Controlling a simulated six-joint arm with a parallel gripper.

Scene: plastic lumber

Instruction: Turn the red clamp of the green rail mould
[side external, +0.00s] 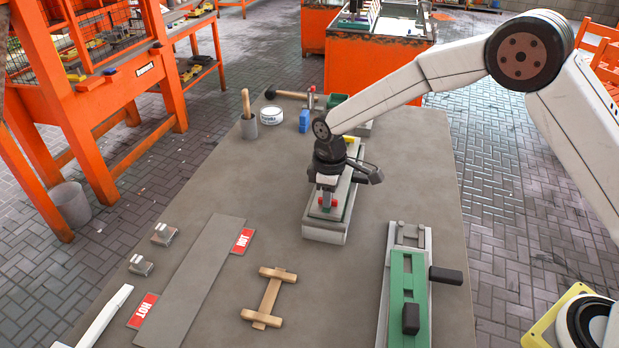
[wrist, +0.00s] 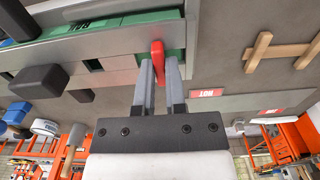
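The green rail mould (side external: 317,212) lies in a long grey block (side external: 325,237) in the middle of the table. Its green face with upside-down lettering (wrist: 100,27) fills the upper left of the wrist view. The red clamp (wrist: 157,56) stands at the mould's end, and a small part of it shows in the side view. My gripper (wrist: 159,64) is at the clamp, one finger on each side. The fingers look closed against it, and the clamp fills the gap between their tips. The wrist hides part of the mould in the side view.
A second green fixture (side external: 397,273) with black handles stands at the right. A wooden piece (side external: 269,298) and a grey plate (side external: 199,270) between red HOT labels lie at the front.

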